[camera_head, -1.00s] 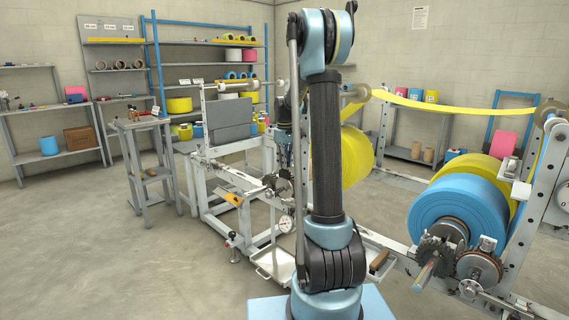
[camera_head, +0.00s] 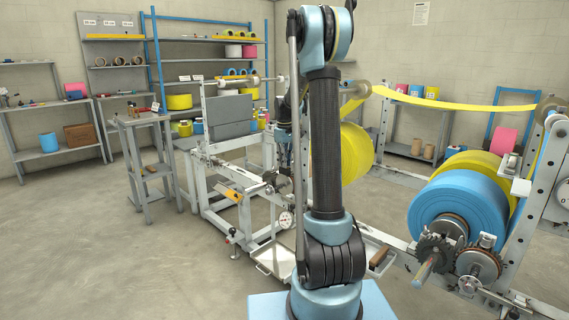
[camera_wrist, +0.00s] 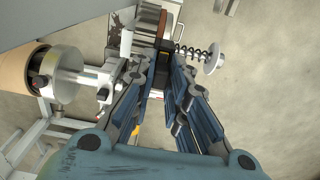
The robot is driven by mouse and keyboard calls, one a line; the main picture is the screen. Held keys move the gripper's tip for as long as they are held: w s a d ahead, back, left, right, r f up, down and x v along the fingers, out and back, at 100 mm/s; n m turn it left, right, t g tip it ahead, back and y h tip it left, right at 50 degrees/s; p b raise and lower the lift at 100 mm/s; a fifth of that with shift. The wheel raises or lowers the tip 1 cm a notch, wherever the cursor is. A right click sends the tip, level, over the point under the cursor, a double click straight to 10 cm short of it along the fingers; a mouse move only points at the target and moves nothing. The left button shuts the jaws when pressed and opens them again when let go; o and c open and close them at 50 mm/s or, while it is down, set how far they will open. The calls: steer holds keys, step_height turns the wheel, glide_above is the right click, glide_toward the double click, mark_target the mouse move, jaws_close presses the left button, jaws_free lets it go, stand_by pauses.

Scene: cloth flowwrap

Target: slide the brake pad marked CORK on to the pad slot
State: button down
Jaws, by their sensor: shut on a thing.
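In the wrist view my gripper (camera_wrist: 161,68) is shut on a narrow dark piece (camera_wrist: 162,47), which I take to be the brake pad. Its marking cannot be read here. The fingertips sit beside a spring-loaded rod with a round disc (camera_wrist: 213,62) on the right and a metal bracket (camera_wrist: 133,77) on the left. The pad slot cannot be told apart from the metalwork at the fingertips. In the head view my gripper is mostly hidden behind my arm, near the machine frame.
A large roll with a metal hub (camera_wrist: 62,76) lies close at the left in the wrist view. In the head view a blue roll (camera_head: 455,213) and a yellow web (camera_head: 450,104) are at the right. A small grey stand (camera_head: 147,170) is at the left. The floor in front is clear.

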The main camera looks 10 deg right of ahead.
steer(key=shift+f, duration=0.1)
stand_by(0.3)
steer(key=c, duration=1.5)
jaws_free()
step_height(320, 180, up, 11)
steer(key=s+r+m, duration=0.1)
steer(key=s+m, duration=0.1)
steer(key=s, duration=1.2)
steer(key=s+f+m, duration=0.1)
steer(key=s+f, duration=0.5)
steer(key=s, duration=0.4)
steer(key=s+f+m+t, duration=0.1)
steer(key=s+f+m, duration=0.1)
steer(key=s+f, duration=0.4)
steer(key=s+f+m+t, duration=0.1)
steer(key=s+f, duration=0.5)
steer(key=s, duration=0.8)
steer(key=shift+d+m, duration=0.3)
steer(key=shift+m, duration=0.2)
